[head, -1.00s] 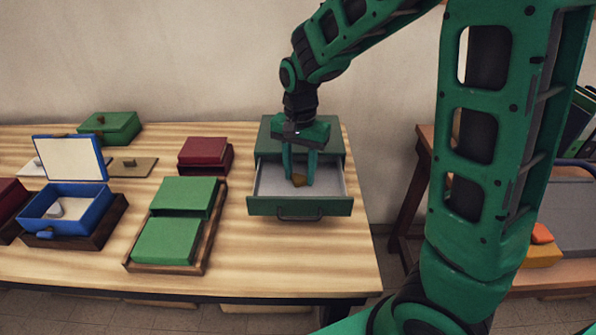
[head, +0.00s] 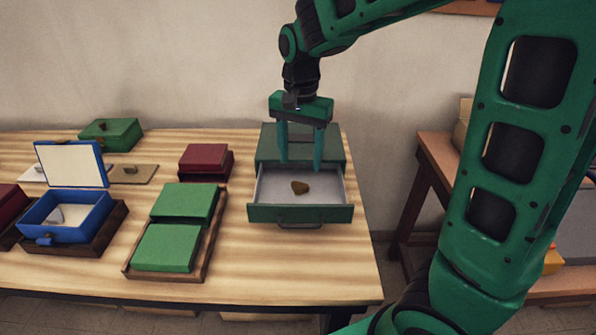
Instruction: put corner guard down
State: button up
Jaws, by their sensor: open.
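The corner guard, a small brown-gold piece (head: 300,187), lies on the pale floor of the open drawer (head: 301,214). The drawer is pulled out of a green cabinet (head: 268,143) on the table's right side. My gripper (head: 301,167) is open and empty, pointing down above the rear of the drawer. Its two green fingers are apart from each other, and the piece shows clear below them.
A wooden tray (head: 208,252) with two green boxes is left of the drawer, with a dark red box (head: 205,160) behind. An open blue box (head: 65,216) holding a pale piece stands farther left. Bare striped tabletop (head: 330,262) lies in front of the drawer.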

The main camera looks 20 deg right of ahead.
jog(key=shift+r, duration=2.35)
jog(key=s+d+f+n, duration=0.1)
jog(key=s+d+f, duration=0.2)
jog(key=s+d, duration=0.5)
jog(key=s+d+f+n, duration=0.1)
jog(key=s+d+f, duration=0.2)
jog(key=s+d, duration=0.6)
jog(key=s, duration=0.8)
jog(key=shift+s+n, duration=0.2)
jog(key=shift+n, duration=0.1)
jog(key=shift+d, duration=0.1)
jog(key=shift+w+f, duration=0.25)
jog(key=shift+w, duration=0.35)
